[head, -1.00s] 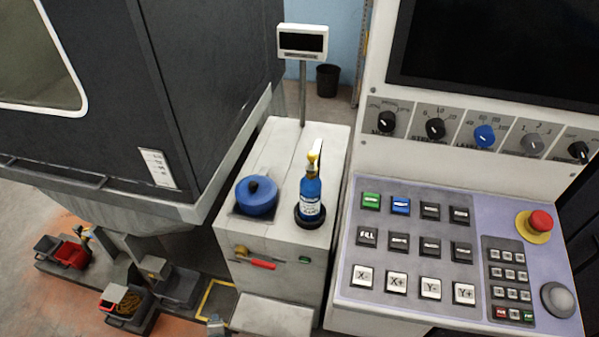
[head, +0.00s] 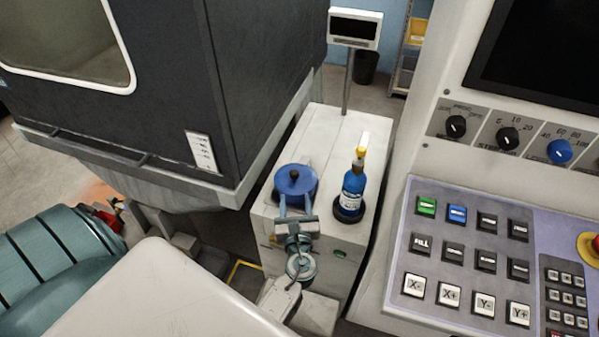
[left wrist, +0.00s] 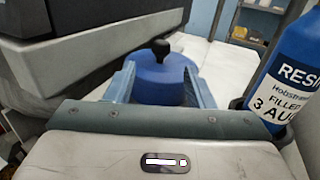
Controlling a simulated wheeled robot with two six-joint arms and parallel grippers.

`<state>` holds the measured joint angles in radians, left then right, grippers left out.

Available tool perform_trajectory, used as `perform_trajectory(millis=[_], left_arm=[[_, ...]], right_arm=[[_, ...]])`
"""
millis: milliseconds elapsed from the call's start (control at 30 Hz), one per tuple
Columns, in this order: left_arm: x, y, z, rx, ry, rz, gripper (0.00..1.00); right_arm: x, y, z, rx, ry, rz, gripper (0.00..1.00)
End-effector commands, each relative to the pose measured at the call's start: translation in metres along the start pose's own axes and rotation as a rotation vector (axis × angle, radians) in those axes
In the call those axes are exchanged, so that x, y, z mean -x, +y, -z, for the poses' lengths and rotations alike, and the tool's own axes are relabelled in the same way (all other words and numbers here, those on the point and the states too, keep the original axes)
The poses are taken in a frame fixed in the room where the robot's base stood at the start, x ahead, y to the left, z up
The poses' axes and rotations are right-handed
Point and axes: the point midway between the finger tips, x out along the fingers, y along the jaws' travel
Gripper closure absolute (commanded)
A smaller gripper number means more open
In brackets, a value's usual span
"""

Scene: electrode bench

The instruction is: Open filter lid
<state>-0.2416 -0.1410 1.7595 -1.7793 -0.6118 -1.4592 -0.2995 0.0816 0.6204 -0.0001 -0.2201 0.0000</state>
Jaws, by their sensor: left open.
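The filter lid (head: 297,181) is a round blue cap with a black knob on top, set in the top of a white cabinet (head: 345,130). In the left wrist view the blue lid (left wrist: 160,84) is straight ahead, with its black knob upright. My left gripper (head: 297,205) is at the near side of the lid. Its two blue fingers (left wrist: 164,92) are apart, one on each side of the lid in the wrist view. I cannot tell whether they touch it. The knob stands clear above the fingers. My right gripper is not in view.
A blue resin bottle (head: 354,187) with a yellow top stands in a black ring right of the lid. A display on a post (head: 354,28) rises behind. A control panel (head: 470,250) is at the right. A dark machine housing (head: 250,80) stands close on the left.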

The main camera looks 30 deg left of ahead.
Motion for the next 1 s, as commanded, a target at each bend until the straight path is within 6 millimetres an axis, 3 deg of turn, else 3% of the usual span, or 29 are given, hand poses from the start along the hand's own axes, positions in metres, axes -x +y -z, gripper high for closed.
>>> perform_trajectory(millis=[167,600,800,1000], left_arm=[[-0.013,-0.004,-0.003,-0.028,-0.008,0.011,0.52],[-0.091,-0.004,-0.003,-0.025,-0.006,0.008,0.52],[-0.106,-0.004,-0.001,-0.023,-0.004,0.008,0.52],[-0.108,-0.003,0.000,-0.022,-0.003,0.008,0.52]], right_arm=[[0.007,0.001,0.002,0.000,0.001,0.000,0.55],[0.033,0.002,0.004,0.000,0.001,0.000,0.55],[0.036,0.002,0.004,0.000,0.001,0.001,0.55],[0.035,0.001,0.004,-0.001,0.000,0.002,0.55]])
